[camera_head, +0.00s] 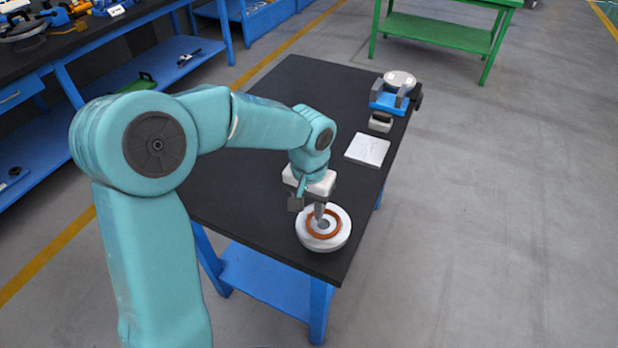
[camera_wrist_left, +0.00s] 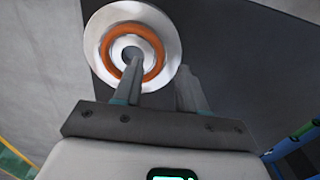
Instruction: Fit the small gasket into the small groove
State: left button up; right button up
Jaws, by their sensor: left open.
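A round, pale metal flanged shell (camera_head: 342,238) sits near the front corner of the dark table. An orange-brown ring, a gasket (camera_head: 311,230), lies on its face around the dark central hole. In the left wrist view the ring (camera_wrist_left: 158,50) looks concentric with the shell (camera_wrist_left: 172,75). Whether it is seated in a groove cannot be told. My left gripper (camera_head: 311,212) is over the shell, pointing down, with its fingers apart. My right gripper is not seen.
The dark tabletop (camera_head: 240,180) is mostly clear. A white sheet or plate (camera_head: 368,150) lies farther back, near a small grey block (camera_head: 380,122) and a blue fixture (camera_head: 388,100). A green table (camera_head: 440,32) and blue shelving stand beyond the table.

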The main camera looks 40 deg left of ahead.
aim_at(309, 216)
pick_arm(q)
notch_tip(309, 216, up, 14)
jog(key=p, duration=0.1)
jog(key=shift+r+p, duration=0.25)
jog(key=shift+p, duration=0.05)
dwell(0.4)
